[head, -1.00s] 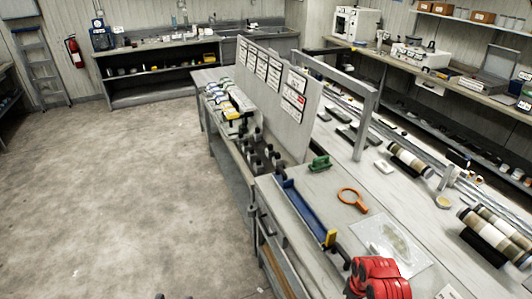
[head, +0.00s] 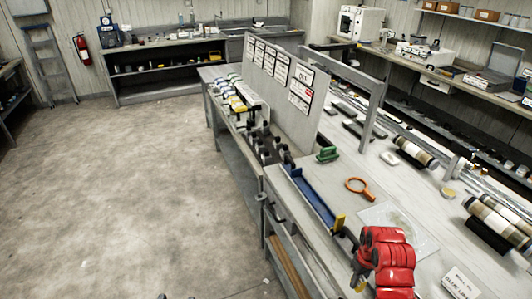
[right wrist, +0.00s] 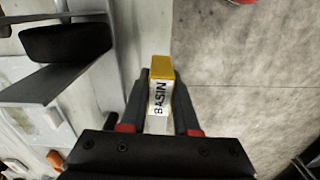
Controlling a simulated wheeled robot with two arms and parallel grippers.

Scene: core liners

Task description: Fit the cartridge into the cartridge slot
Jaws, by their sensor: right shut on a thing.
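My left gripper is not in view. A rack (head: 236,98) with yellow and white blocks stands farther along the bench. I cannot tell which opening is the cartridge slot.
An upright board (head: 283,80) stands behind several dark holders (head: 272,147). Open floor (head: 120,190) is at left.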

